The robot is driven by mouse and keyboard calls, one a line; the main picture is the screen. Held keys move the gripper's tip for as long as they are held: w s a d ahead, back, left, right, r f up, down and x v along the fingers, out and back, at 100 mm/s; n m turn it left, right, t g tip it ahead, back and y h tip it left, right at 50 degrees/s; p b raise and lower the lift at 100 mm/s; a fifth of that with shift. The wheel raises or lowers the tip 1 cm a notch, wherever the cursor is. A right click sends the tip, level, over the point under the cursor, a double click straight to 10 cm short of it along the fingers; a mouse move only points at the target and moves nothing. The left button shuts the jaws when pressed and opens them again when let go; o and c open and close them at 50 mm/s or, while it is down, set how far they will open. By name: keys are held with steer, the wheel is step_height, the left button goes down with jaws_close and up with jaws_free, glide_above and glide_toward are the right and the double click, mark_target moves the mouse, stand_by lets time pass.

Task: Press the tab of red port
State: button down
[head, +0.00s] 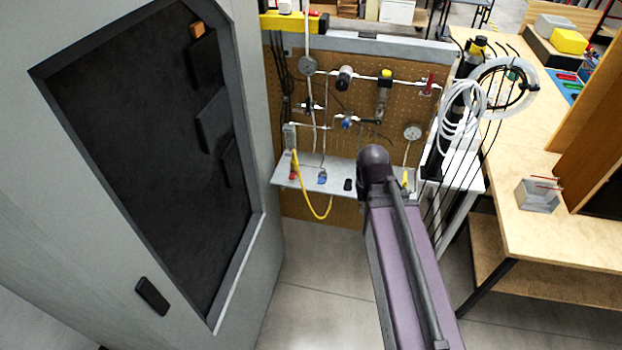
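The red port (293,172) is a small red fitting at the left end of a narrow white shelf (312,184) below the pegboard. A yellow hose (327,212) loops down in front of the shelf, with its upper end close to the red port. The tab of the red port is too small to make out. My arm reaches in from the bottom right, its dark rounded joint (374,162) in front of the right part of the shelf. My gripper does not show; it may be hidden behind the arm.
A blue fitting (322,177) and a black one (348,185) sit along the shelf. The pegboard (360,140) carries pipes, valves and a gauge (412,132). A large grey cabinet (258,110) stands close on the left, a wooden bench (545,235) on the right.

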steer(key=w+a+f+t+h+b, duration=0.2)
steer(key=w+a, duration=0.2)
steer(key=w, duration=0.4)
steer(key=w+a+f+t+h+b, duration=0.1)
steer(key=w+a+f+b, duration=0.15)
steer(key=w, duration=0.55)
steer(key=n+t+h+b, duration=0.2)
steer(key=t+b, duration=0.3)
glide_above(295, 173)
steer(key=s+a, duration=0.1)
steer(key=s, duration=0.1)
steer(key=shift+w+a+r, duration=0.1)
steer(key=shift+r, duration=0.25)
steer(key=shift+f, duration=0.15)
step_height(295, 173, down, 8)
steer(key=b, duration=0.8)
steer(key=shift+f, duration=0.25)
steer(key=shift+f+g+b, duration=0.3)
steer(key=shift+f+b, duration=0.65)
steer(key=shift+b, duration=0.2)
stand_by(0.5)
steer(key=shift+r, duration=0.2)
steer(key=shift+r+p, duration=0.8)
steer(key=shift+p, duration=0.15)
